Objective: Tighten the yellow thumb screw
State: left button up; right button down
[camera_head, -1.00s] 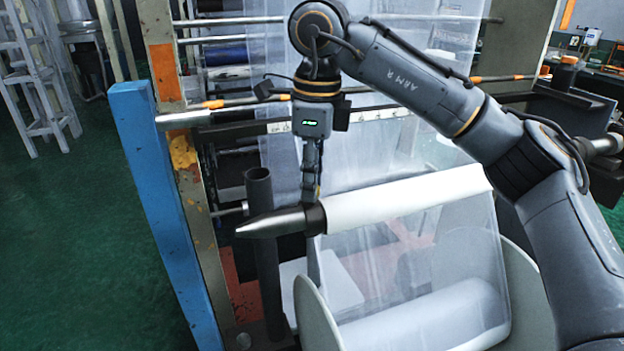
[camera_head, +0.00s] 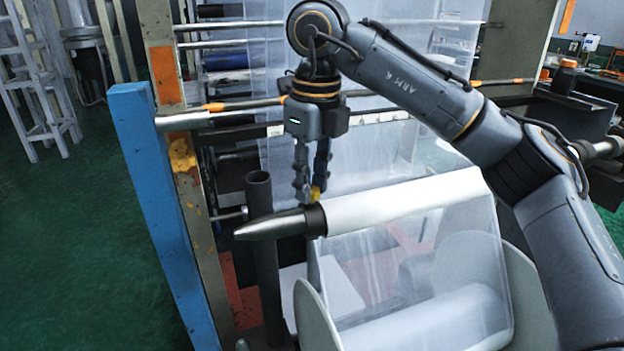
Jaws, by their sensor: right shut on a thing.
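The yellow thumb screw (camera_head: 316,193) shows as a small yellow patch on top of the dark collar (camera_head: 315,219), between my right fingertips and mostly hidden by them. The collar sits where the tapered metal shaft end (camera_head: 270,226) meets the white roll (camera_head: 405,199). My right gripper (camera_head: 311,192) points down from above, its two fingers shut on the thumb screw. My left gripper is out of view.
A dark upright post (camera_head: 264,260) stands close to the left of the collar. A blue frame beam (camera_head: 162,215) stands farther left. Clear film hangs behind and below the roll, near a pale round disc (camera_head: 318,322). Green floor is open at left.

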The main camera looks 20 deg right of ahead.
aim_at(314, 193)
jog(key=shift+f, duration=0.1)
jog(key=c, duration=1.1)
grip_release()
notch_tip(314, 193, up, 12)
jog(key=shift+s, duration=0.4)
